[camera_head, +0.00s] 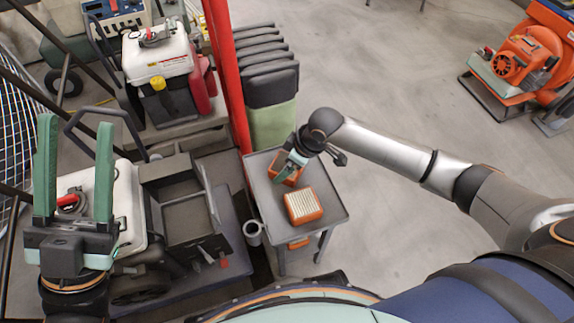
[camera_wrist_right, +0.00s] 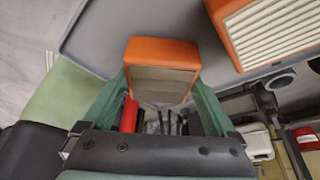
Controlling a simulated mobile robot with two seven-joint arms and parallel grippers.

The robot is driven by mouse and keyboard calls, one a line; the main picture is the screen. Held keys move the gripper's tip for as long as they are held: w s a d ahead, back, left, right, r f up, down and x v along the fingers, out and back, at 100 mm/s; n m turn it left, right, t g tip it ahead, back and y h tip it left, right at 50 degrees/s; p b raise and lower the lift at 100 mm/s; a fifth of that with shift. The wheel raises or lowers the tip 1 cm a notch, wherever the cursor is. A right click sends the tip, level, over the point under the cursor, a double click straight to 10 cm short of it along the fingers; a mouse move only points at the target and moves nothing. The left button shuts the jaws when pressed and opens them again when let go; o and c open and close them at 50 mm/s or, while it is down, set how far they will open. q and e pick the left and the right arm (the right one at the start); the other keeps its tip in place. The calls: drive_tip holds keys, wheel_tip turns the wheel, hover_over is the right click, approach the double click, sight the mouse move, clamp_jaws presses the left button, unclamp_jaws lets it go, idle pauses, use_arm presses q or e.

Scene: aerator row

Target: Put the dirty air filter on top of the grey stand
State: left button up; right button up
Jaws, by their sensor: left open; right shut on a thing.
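The grey stand (camera_head: 332,207) is a small grey table with a raised rim, right of the red post. My right gripper (camera_head: 288,172) is shut on an orange-framed air filter with a dull grey-brown face, the dirty one (camera_wrist_right: 162,78); its fingers grip the two sides. The held filter appears over the stand's back left part; I cannot tell whether it touches the top. A second orange filter with cleaner, cream pleats (camera_head: 303,206) lies on the stand, nearer the front. My left gripper (camera_head: 76,126) is open and empty, fingers up, at the left.
A white and red machine (camera_head: 158,62) stands at back left. Dark-topped green panels (camera_head: 270,110) stand behind the grey stand. An open grey box (camera_head: 186,218) lies left of it. An orange machine (camera_head: 520,60) is at far right. The floor right of the stand is clear.

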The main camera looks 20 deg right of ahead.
drive_tip(key=o, duration=1)
drive_tip(key=shift+f, duration=0.1)
